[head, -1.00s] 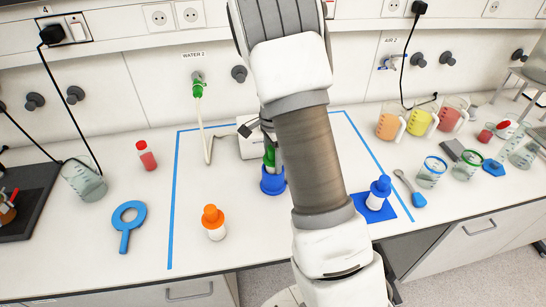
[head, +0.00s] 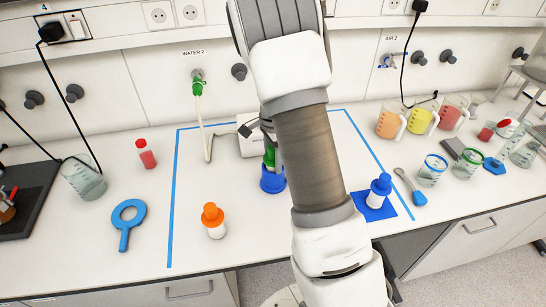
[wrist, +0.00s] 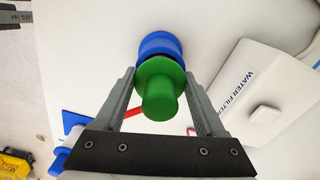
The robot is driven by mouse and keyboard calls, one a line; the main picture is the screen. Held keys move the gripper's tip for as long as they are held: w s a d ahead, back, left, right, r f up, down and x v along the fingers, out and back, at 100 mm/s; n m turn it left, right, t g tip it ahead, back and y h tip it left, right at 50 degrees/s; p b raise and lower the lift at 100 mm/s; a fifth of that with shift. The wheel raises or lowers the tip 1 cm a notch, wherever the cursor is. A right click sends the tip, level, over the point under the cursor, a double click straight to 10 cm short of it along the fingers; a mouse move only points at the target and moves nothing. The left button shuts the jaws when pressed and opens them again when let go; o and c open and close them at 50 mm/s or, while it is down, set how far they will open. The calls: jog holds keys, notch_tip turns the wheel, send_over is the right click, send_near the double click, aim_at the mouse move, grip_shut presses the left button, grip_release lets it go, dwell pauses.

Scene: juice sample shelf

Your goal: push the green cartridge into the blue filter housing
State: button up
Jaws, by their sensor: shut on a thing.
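The green cartridge (head: 269,157) stands upright at the mouth of the blue filter housing (head: 272,181), inside the blue-taped area of the bench. How deep the cartridge sits inside the housing is hidden. In the head view my arm covers most of the gripper.
A white water filter box (wrist: 255,95) stands close beside the housing.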

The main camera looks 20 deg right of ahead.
jog(key=shift+r+p, duration=1.95)
jog(key=shift+r, duration=0.95)
jog(key=o, duration=1.4)
jog(key=shift+o, duration=0.2)
notch_tip(320, 180, up, 18)
jog(key=f+b, duration=0.1)
jog(key=s+a+r+n+t, duration=0.1)
jog(key=s+a+r+n, duration=0.25)
jog(key=s, duration=0.25)
jog(key=s+a+r+n+t, duration=0.2)
jog(key=s+a+r+n, duration=0.1)
jog(key=s+n, duration=0.3)
jog(key=s+a+f+n+t+b, duration=0.1)
jog(key=s+a+f+n+t, duration=0.1)
jog(key=s+n, duration=0.6)
jog(key=s+a, duration=0.1)
jog(key=s, duration=0.3)
jog(key=shift+s+a+f+t, duration=0.2)
jog(key=shift+f+t, duration=0.1)
